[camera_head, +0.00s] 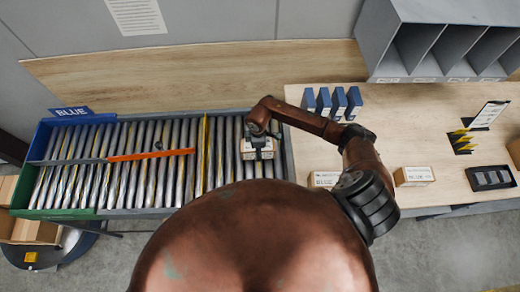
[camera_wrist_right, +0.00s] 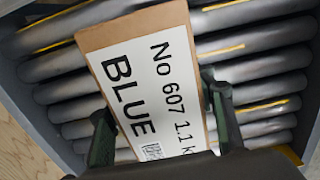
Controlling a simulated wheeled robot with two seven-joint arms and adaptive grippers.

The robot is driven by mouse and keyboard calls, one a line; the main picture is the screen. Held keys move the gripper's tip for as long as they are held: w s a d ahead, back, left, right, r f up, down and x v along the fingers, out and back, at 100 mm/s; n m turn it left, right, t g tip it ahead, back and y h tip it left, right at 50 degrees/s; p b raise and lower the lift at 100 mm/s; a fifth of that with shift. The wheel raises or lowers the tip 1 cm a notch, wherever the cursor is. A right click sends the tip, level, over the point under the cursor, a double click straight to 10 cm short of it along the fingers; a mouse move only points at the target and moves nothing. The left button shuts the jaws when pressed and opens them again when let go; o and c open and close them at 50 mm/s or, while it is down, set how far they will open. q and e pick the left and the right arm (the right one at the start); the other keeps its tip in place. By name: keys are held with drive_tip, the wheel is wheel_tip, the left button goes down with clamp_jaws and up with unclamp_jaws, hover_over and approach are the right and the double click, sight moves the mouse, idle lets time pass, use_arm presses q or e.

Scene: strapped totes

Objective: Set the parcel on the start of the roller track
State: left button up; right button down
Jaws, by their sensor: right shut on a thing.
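The parcel (camera_wrist_right: 150,82) is a cardboard box with a white label reading "No 607", "1.1 k" and "BLUE". My right gripper (camera_wrist_right: 165,125) is shut on it, with one dark finger on each side. In the head view the right gripper (camera_head: 258,145) and the parcel (camera_head: 247,155) are over the right end of the roller track (camera_head: 222,170). The rollers lie right under the parcel; I cannot tell whether it touches them. My left gripper is not in view.
An orange bar (camera_head: 150,154) crosses the track further left. A blue sign (camera_head: 70,112) reading "BLUE" stands at the track's far left corner. On the wooden table (camera_head: 420,125) are blue boxes (camera_head: 338,102), another carton (camera_head: 414,176) and a black tray (camera_head: 490,178).

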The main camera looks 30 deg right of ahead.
drive_tip(key=shift+f, duration=1.15)
drive_tip(key=shift+f, duration=0.1)
drive_tip(key=c, duration=0.9)
unclamp_jaws()
drive_tip(key=shift+s, duration=0.15)
drive_tip(key=shift+f, duration=0.1)
drive_tip(key=shift+r, duration=0.3)
wheel_tip(320, 180, up, 12)
drive_tip(key=shift+f+b, duration=0.1)
drive_tip(key=shift+b, duration=0.8)
